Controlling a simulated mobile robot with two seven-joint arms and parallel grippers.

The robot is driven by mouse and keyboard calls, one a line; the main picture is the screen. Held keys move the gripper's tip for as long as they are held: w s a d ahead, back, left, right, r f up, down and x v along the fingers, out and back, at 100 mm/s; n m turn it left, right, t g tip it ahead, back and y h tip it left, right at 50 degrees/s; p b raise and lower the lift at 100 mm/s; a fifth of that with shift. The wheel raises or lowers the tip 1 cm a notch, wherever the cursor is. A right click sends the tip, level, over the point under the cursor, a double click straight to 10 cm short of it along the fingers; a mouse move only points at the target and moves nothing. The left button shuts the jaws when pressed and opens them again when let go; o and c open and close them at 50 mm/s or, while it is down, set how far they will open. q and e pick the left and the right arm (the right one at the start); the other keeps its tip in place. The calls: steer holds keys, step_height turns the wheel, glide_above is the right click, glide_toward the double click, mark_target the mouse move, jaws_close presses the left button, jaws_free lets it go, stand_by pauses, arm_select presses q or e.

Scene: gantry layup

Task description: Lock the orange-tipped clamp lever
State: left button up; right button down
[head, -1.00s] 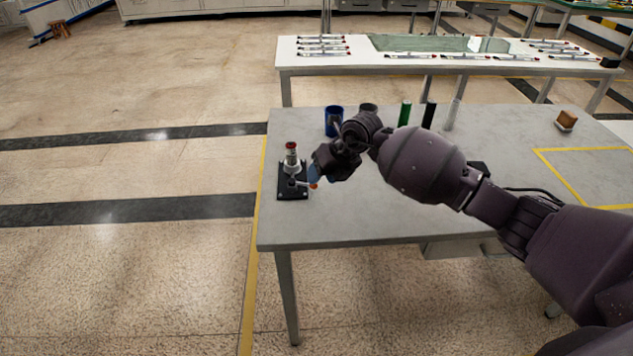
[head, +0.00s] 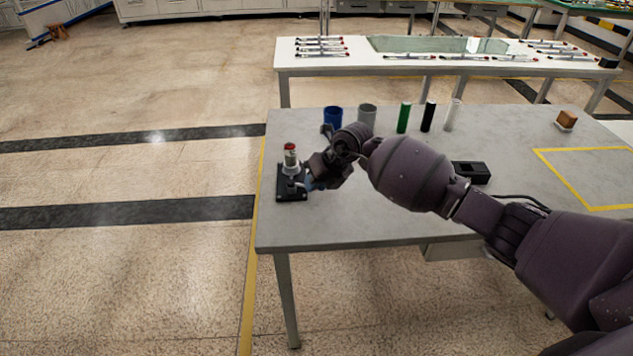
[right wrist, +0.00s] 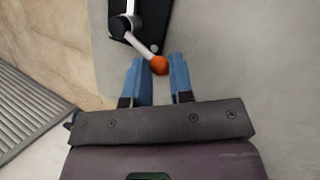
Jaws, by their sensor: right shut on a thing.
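The clamp has a black base plate (head: 292,196) at the near left corner area of the grey table. A white and grey part with a red top (head: 290,148) stands upright on it. The clamp lever (right wrist: 139,44) is a pale bar ending in an orange tip (right wrist: 159,65) in the right wrist view. My right gripper (right wrist: 160,72) has its blue fingers on either side of the orange tip and is shut on it. In the head view my right gripper (head: 309,183) is low beside the base and hides the tip. My left gripper is not in view.
A blue cup (head: 333,117), a grey cylinder (head: 367,116) and green (head: 403,117), black (head: 428,116) and white (head: 452,115) cylinders stand behind my right arm. The table's left edge is close to the clamp.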

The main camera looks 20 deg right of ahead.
steer(key=shift+w+d+f+n, duration=0.1)
steer(key=shift+w+d+n, duration=0.05)
steer(key=shift+n, duration=0.15)
steer(key=shift+w+d+n+g+b, duration=0.2)
steer(key=shift+w+n+g+b, duration=0.15)
steer(key=shift+n+b, duration=0.25)
steer(key=shift+w+n+g+y, duration=0.15)
steer(key=shift+n+g+y, duration=0.1)
steer(key=shift+n+y, duration=0.05)
steer(key=c, duration=1.2)
jaws_free()
steer(key=shift+d, duration=0.1)
steer(key=shift+o, duration=1)
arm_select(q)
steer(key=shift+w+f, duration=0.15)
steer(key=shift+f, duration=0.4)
